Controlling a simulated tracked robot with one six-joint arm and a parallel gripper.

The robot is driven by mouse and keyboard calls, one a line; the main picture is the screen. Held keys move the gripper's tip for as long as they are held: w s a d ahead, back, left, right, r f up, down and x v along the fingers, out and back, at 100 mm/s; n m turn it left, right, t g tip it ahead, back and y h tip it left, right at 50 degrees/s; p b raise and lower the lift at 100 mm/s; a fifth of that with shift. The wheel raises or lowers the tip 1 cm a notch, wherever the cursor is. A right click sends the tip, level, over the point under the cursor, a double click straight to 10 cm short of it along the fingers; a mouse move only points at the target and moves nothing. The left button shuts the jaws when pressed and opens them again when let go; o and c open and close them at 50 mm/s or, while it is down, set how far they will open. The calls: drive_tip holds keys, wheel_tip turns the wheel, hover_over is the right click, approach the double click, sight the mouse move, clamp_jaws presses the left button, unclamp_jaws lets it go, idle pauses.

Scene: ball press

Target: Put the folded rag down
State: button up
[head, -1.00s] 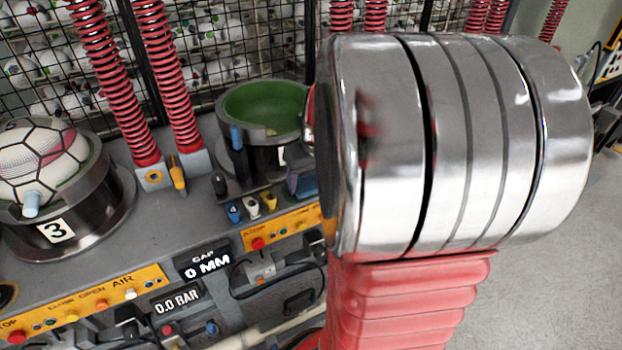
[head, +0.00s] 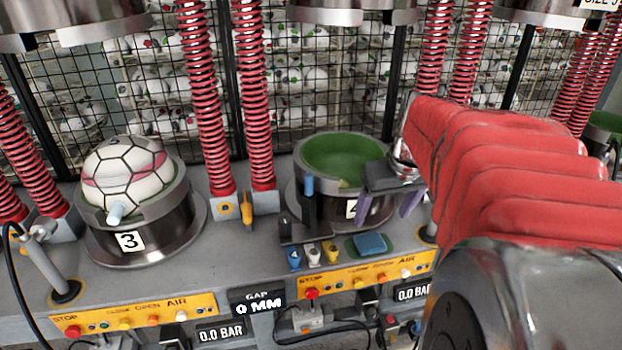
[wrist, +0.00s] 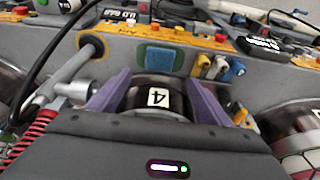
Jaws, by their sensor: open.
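The folded rag (head: 369,244) is a small blue square. It lies flat on a green pad on the grey bench, just in front of mold 4. In the wrist view the rag (wrist: 160,58) lies ahead of the fingertips, with nothing covering it. My gripper (head: 388,208) is above the bench on the right side of mold 4, with its purple fingers apart. In the wrist view my gripper (wrist: 159,78) is open and empty, and the number 4 label shows between its fingers. The rag is apart from both fingers.
Mold 4 (head: 330,205) has a green, empty-looking bowl. Mold 3 (head: 140,248) on the left holds a white and pink ball (head: 125,172). Small coloured bottles (head: 312,253) stand left of the rag. Red springs (head: 255,90) rise behind, before a wire mesh.

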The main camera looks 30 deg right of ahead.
drive_tip(key=shift+r, duration=0.1)
idle(0.5)
drive_tip(key=s+a+f+n+t, duration=0.1)
drive_tip(key=s+a, duration=0.2)
drive_tip(key=a, duration=0.9)
drive_tip(key=s+a+n+t+y, duration=0.1)
drive_tip(key=s+a+n, duration=0.1)
drive_tip(key=a, duration=1.1)
drive_tip(key=shift+s+a+f, duration=0.25)
drive_tip(key=shift+s+f, duration=0.15)
drive_tip(key=shift+s, duration=0.2)
drive_tip(key=shift+c, duration=0.4)
